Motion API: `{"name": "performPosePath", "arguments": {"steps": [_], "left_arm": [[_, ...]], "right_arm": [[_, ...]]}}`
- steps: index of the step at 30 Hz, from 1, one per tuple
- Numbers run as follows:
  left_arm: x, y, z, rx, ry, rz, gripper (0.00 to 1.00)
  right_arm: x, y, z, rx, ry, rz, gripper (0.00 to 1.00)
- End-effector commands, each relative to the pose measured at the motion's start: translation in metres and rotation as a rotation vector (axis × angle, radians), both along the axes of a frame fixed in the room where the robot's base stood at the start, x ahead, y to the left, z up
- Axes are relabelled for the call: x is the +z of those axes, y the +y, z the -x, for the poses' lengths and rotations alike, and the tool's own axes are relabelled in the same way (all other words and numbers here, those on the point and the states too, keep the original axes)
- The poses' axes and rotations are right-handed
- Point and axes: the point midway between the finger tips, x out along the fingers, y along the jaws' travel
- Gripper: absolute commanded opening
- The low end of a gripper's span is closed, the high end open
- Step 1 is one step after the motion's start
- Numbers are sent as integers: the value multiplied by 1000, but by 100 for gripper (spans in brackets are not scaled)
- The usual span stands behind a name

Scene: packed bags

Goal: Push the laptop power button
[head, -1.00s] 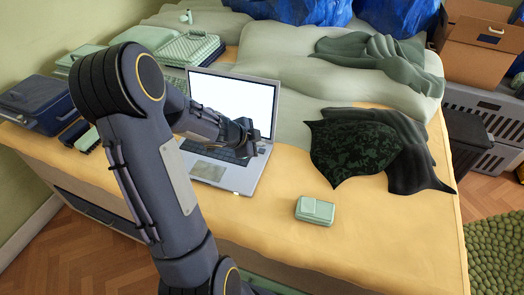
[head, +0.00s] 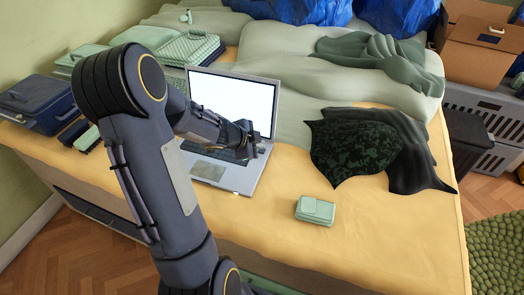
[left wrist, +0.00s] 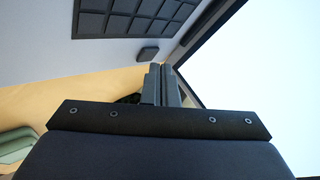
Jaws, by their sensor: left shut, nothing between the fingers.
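The silver laptop (head: 246,176) stands open on the bed-like surface, its screen (head: 232,100) bright white. My left gripper (head: 256,143) is shut and empty, over the right side of the keyboard near the hinge, and hides that corner in the head view. In the left wrist view the shut fingers (left wrist: 161,70) point at the laptop's deck. A small dark square button (left wrist: 147,54) lies just beyond the fingertips, between the keyboard (left wrist: 140,18) and the deck edge. I cannot tell whether the fingertips touch it. The lit screen (left wrist: 255,85) fills the right. My right gripper is not in view.
A small green case (head: 315,210) lies to the right of the laptop. Dark folded clothes (head: 352,150) lie beyond it. A blue case (head: 38,100) and green cases (head: 188,50) stand on the left and behind. The yellow cloth in front is mostly clear.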

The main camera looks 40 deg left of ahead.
Motion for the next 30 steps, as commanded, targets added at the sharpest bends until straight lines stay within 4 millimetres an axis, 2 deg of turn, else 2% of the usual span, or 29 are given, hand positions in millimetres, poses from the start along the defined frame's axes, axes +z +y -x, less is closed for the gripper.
{"name": "performPosePath", "arguments": {"steps": [30], "left_arm": [[-8,0,0,-1,1,0,0]], "right_arm": [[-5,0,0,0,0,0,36]]}}
